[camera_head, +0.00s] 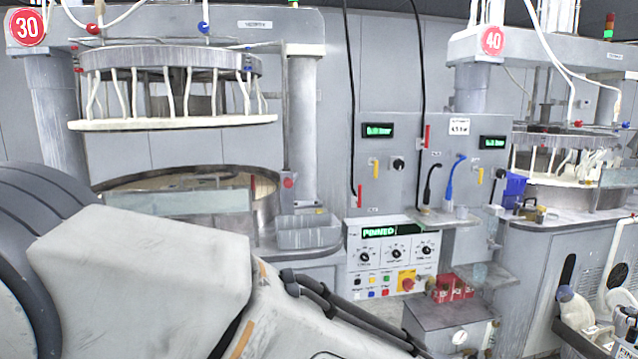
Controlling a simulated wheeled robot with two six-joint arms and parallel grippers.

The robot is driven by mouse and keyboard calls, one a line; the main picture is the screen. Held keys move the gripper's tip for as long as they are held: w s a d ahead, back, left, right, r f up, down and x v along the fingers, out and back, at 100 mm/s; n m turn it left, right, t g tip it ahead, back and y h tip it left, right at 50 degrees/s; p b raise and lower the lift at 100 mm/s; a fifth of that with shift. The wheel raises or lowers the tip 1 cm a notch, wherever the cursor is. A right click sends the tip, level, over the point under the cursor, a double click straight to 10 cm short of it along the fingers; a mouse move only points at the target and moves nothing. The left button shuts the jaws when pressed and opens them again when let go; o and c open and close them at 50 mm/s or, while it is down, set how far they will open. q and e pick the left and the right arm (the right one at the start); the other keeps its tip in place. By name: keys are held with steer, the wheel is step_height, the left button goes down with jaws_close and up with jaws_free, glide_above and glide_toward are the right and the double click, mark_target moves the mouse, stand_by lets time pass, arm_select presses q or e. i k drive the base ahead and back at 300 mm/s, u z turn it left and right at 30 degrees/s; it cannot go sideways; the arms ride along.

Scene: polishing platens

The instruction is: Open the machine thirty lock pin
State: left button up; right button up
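Machine thirty, marked by a round red sign "30" (25,27), stands at the left. Its upper platen (170,62) is raised, with a pale ring (172,123) hanging below it on several rods. The round lower basin (265,190) is partly hidden by a clear panel and my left arm. Small red (93,29) and blue (204,27) fittings sit on the top beam. I cannot tell which part is the lock pin. My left arm fills the lower left, and its gripper is out of view. My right gripper is not in view.
A control panel (395,255) with knobs and a red stop knob stands right of machine thirty. A grey bin (308,232) sits beside the basin. Red (427,136) and yellow handles line the wall panel. Machine forty, signed "40" (493,40), stands at the right.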

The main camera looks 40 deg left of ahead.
mark_target(288, 182)
steer(key=u, duration=0.15)
steer(key=i, duration=0.85)
steer(key=u, duration=0.35)
